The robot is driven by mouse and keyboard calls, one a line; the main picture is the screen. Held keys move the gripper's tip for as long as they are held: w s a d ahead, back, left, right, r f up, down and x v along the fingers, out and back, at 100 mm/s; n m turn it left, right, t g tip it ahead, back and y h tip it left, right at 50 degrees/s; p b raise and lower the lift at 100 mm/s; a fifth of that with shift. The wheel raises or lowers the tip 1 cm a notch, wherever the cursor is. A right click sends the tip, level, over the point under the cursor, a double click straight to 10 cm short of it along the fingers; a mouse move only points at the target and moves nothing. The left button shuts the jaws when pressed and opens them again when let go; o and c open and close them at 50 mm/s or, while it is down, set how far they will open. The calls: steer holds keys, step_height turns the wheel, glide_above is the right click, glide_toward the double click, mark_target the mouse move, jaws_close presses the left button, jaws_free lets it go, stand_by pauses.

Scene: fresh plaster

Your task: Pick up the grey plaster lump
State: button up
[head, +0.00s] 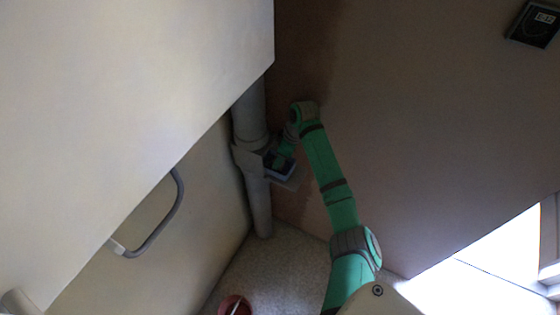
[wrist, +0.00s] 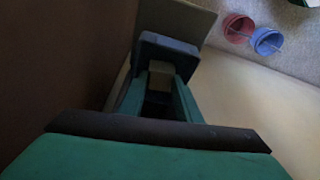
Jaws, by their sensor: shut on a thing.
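My gripper (wrist: 160,85) reaches down into a small dark blue-grey open box (wrist: 165,41) and is shut on a small dull grey-beige piece (wrist: 160,68), which looks like the grey plaster lump. Its two green fingers stand on either side of it. Most of the lump is hidden between the fingers, and I cannot tell whether it touches the box's floor. In the head view my gripper (head: 281,158) is at the box (head: 283,174) beside the pipe; the lump cannot be made out there.
The box is at a pale ledge (head: 292,184) beside a thick grey vertical pipe (head: 259,205). A brown wall (head: 420,140) stands close on the right. A red bucket (wrist: 238,27) and a blue bucket (wrist: 267,41) are on the speckled floor. A grey handle (head: 167,220) juts out at left.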

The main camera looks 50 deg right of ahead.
step_height(320, 180, up, 2)
steer(key=shift+r, duration=0.1)
steer(key=s+a+r, duration=0.8)
steer(key=s+r, duration=0.2)
steer(key=s, duration=0.1)
steer(key=shift+a, duration=0.4)
steer(key=shift+w, duration=0.15)
